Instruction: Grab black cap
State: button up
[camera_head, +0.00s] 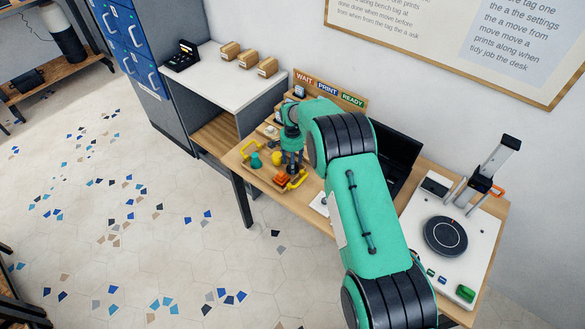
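My gripper (291,163) points down over the wooden tray with yellow handles (248,172) on the desk. It is small and dark in this view, and I cannot tell whether its fingers are open or shut. I cannot make out a black cap for certain; my gripper and arm hide part of the tray and the desk behind it. In the tray, a teal piece (256,160) and a yellow piece (277,158) stand left of my gripper. An orange piece (282,178) lies just in front of it.
A rack with WAIT, PRINT and READY signs (327,90) stands behind my gripper. A black laptop (394,150) is behind my arm. A printer with a round dark plate (446,237) stands at right. A white-topped cabinet (226,78) with small boxes adjoins the desk at left.

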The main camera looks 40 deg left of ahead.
jog(key=shift+c, duration=0.3)
jog(key=c, duration=1.1)
jog(key=shift+r, duration=0.15)
notch_tip(320, 180, up, 10)
jog(key=shift+p, duration=0.35)
